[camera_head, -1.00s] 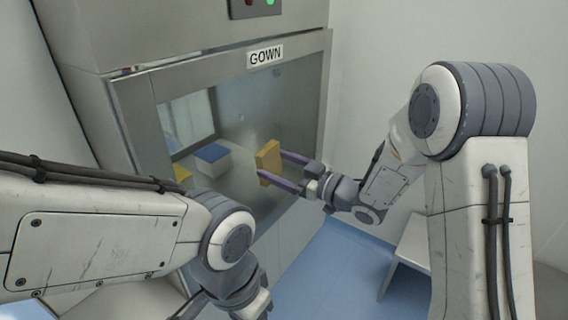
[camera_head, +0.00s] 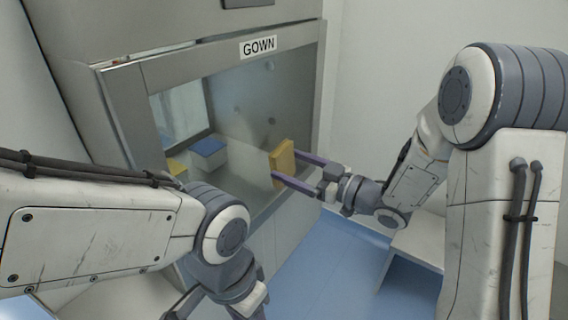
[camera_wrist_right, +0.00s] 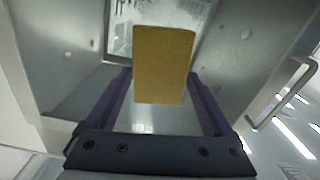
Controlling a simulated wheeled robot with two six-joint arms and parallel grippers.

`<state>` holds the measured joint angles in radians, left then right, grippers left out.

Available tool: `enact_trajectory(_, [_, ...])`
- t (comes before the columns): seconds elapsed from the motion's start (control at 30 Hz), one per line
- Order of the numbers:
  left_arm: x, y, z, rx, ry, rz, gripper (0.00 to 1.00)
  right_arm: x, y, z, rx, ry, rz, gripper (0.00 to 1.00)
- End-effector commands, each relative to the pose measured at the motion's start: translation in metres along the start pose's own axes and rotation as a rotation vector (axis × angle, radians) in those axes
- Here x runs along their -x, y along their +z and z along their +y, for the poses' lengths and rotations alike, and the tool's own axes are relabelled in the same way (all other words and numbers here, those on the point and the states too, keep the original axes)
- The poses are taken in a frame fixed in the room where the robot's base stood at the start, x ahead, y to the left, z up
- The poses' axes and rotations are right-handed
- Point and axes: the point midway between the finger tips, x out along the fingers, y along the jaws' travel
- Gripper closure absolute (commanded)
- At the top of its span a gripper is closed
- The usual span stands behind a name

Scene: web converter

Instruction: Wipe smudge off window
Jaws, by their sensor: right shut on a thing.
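The sponge also shows between the purple fingers in the right wrist view (camera_wrist_right: 163,65).
A white bench (camera_head: 420,245) stands at right. Blue floor (camera_head: 330,260) is open below the window.

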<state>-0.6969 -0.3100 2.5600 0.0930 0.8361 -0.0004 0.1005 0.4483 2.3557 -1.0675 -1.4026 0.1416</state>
Motion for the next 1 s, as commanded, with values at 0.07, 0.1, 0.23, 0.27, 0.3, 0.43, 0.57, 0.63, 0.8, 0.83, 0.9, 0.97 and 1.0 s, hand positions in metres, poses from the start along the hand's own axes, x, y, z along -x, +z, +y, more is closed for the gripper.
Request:
enact_trajectory(0.07, [0.0,0.0,0.0,0.0,0.0,0.0,0.5,0.004,0.0,0.0,0.0,0.001,0.001,0.58])
enact_trajectory(0.1, [0.0,0.0,0.0,0.0,0.0,0.0,0.5,0.005,0.0,0.0,0.0,0.001,0.001,0.58])
enact_trajectory(0.23, [0.0,0.0,0.0,0.0,0.0,0.0,0.5,0.005,0.0,0.0,0.0,0.0,0.001,0.58])
enact_trajectory(0.27, [0.0,0.0,0.0,0.0,0.0,0.0,0.5,0.005,0.0,0.0,0.0,0.0,0.001,0.58])
enact_trajectory(0.3, [0.0,0.0,0.0,0.0,0.0,0.0,0.5,0.005,0.0,0.0,0.0,0.0,0.001,0.58])
enact_trajectory(0.43, [0.0,0.0,0.0,0.0,0.0,0.0,0.5,0.006,0.0,0.0,0.0,0.0,0.001,0.58])
enact_trajectory(0.57, [-0.001,0.0,0.0,0.0,0.0,0.0,0.5,0.014,0.0,0.001,0.0,0.002,0.0,0.58])
enact_trajectory(0.63, [-0.001,0.0,0.0,0.0,0.0,0.0,0.5,0.02,0.0,0.001,0.0,0.003,0.0,0.58])
enact_trajectory(0.8, [-0.001,0.0,0.0,0.0,0.0,0.0,0.5,0.034,0.0,0.0,0.0,0.002,0.0,0.58])
enact_trajectory(0.83, [-0.001,0.0,0.0,0.0,0.0,0.0,0.5,0.035,0.0,0.0,0.0,0.001,0.001,0.58])
enact_trajectory(0.9, [-0.001,0.0,0.0,0.0,0.0,0.0,0.5,0.035,0.0,0.0,0.0,-0.001,0.001,0.58])
enact_trajectory(0.97, [-0.001,0.0,0.0,0.0,0.0,0.0,0.5,0.035,0.0,0.0,0.0,-0.001,0.001,0.58])
enact_trajectory(1.0, [-0.001,0.0,0.0,0.0,0.0,0.0,0.5,0.035,0.0,0.0,0.0,-0.001,0.001,0.58])
